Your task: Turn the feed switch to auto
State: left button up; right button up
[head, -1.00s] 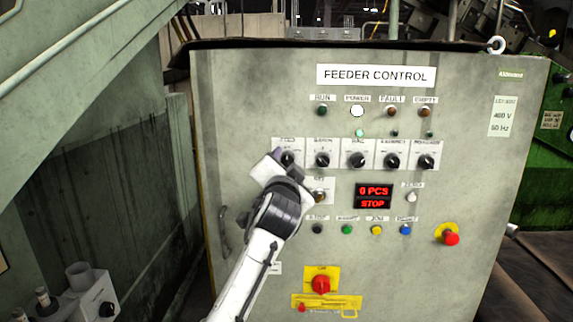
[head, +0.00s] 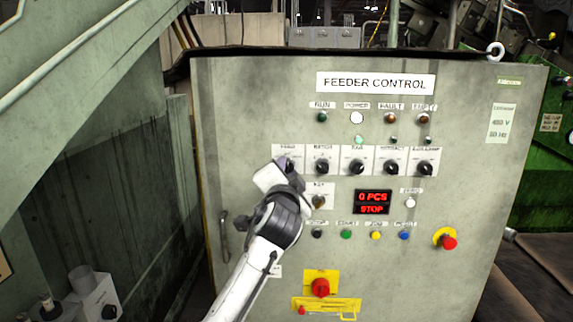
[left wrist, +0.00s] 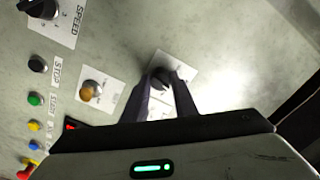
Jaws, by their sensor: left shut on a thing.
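The feed switch is the leftmost black knob in the row on the grey feeder control cabinet. Its white plate (head: 288,151) shows above my left gripper (head: 290,172) in the head view, where the gripper hides the knob. In the left wrist view the dark feed knob (left wrist: 161,79) sits between the two fingers of my left gripper (left wrist: 163,88), which are shut on it. The direction of its pointer is hidden. My right gripper is not in view.
Several similar knobs (head: 357,167) continue the row to the right. Below are a key switch (head: 319,202), a red display (head: 373,202) reading 0 PCS STOP, coloured buttons (head: 346,234), a red emergency button (head: 449,242) and a red rotary switch on yellow (head: 320,287).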

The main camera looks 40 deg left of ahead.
pick_arm(q)
jog(key=m+p, duration=0.2)
jog(key=p, duration=0.1)
jog(key=shift+r+m, duration=0.3)
jog(key=shift+r, duration=0.05)
jog(key=m+p, duration=0.2)
jog(key=p, duration=0.1)
jog(key=shift+f+m, duration=0.15)
jog(key=shift+m, duration=0.25)
jog(key=shift+f+m+p, duration=0.1)
jog(key=shift+m+p, duration=0.65)
jog(key=shift+m, duration=0.15)
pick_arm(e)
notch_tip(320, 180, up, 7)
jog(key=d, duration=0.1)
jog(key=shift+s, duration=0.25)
pick_arm(q)
jog(key=o, duration=1)
jog(key=shift+o, duration=0.2)
